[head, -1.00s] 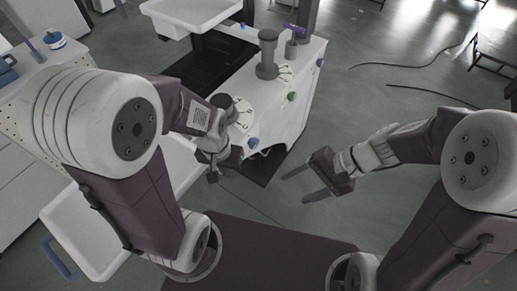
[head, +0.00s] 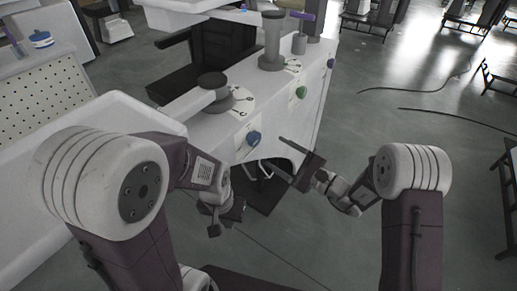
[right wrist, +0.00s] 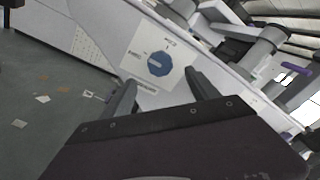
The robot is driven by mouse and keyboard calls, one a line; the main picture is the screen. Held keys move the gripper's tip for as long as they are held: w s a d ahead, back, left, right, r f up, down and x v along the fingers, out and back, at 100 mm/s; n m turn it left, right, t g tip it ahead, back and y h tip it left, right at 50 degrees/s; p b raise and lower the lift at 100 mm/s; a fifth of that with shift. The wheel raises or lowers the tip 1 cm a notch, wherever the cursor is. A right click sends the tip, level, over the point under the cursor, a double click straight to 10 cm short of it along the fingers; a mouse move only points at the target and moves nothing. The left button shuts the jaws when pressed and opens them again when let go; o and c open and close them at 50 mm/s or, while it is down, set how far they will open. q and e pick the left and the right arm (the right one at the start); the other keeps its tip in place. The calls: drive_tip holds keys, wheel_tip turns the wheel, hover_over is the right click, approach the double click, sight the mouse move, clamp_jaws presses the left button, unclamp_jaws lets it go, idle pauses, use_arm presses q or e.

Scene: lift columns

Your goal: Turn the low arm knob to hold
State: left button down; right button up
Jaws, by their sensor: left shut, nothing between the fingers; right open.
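A blue knob (head: 253,138) sits on the front face of the white cabinet (head: 215,135), below the low grey arm (head: 190,103) on its round dial. In the right wrist view the blue knob (right wrist: 159,64) is on a pale label plate (right wrist: 140,45); the print is too small to read surely. My right gripper (head: 273,151) is open, its fingers pointing at the knob from the right. In the right wrist view the fingertips (right wrist: 160,80) are just below the knob, apart from it. My left gripper (head: 214,222) is shut and empty, low in front of the cabinet.
A taller grey column (head: 271,40) and a purple-topped post (head: 300,32) stand on top.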

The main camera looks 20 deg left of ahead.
sight(257, 141)
drive_tip(key=b+x, duration=0.1)
drive_tip(key=x, duration=0.7)
drive_tip(key=shift+w+a, duration=0.15)
drive_tip(key=shift+a, duration=0.25)
drive_tip(key=c, duration=1.3)
